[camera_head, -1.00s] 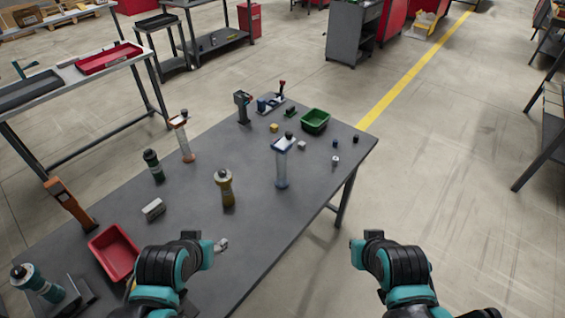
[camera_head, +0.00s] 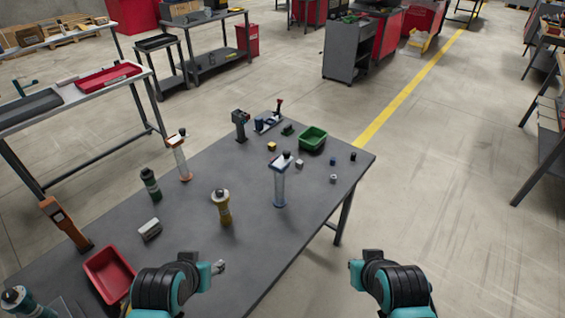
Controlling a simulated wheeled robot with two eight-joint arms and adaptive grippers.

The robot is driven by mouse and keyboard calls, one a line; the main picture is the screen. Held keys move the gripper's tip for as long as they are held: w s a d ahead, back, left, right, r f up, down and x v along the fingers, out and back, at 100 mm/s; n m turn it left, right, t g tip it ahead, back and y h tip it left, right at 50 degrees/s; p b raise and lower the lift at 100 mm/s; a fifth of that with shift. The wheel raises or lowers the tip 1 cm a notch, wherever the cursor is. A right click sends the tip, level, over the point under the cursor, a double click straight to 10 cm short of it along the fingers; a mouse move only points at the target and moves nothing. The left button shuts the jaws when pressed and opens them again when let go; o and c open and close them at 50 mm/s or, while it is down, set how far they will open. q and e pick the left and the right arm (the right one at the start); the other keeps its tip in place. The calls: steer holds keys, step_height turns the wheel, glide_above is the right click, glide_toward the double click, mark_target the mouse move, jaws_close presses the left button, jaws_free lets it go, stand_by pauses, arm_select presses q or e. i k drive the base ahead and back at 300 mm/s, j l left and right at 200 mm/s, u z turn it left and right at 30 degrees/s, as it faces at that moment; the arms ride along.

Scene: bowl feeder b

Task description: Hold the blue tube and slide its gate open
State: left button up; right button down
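The blue tube (camera_head: 279,188) stands upright on the dark grey table. It is clear, with a blue collar and a dark piece at its top. The collar's gate is too small to tell whether it is open or shut. My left arm (camera_head: 170,287) reaches in at the bottom, left of and nearer than the tube. My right arm (camera_head: 395,285) is at the bottom right, beyond the table's right edge. Both arms are well apart from the tube. No fingers of either gripper can be made out.
A yellow tube (camera_head: 221,207), a green tube (camera_head: 150,186) and an orange-collared tube (camera_head: 180,158) stand to the left. A green bin (camera_head: 313,139) and several small parts lie behind. A red bin (camera_head: 109,274) is at front left. A small metallic piece (camera_head: 218,267) shows beside my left arm.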

mark_target(286, 157)
steer(key=i+l, duration=0.25)
steer(key=l, duration=0.15)
steer(key=i+l, duration=0.25)
steer(key=l, duration=0.15)
steer(key=i+l+u, duration=0.3)
steer(key=l+u, duration=0.25)
steer(key=l, duration=0.15)
steer(key=i+l+u, duration=0.15)
steer(key=l+u, duration=0.15)
steer(key=l, duration=0.15)
steer(key=i+l+u, duration=0.1)
steer(key=l+u, duration=0.15)
steer(key=l, duration=0.2)
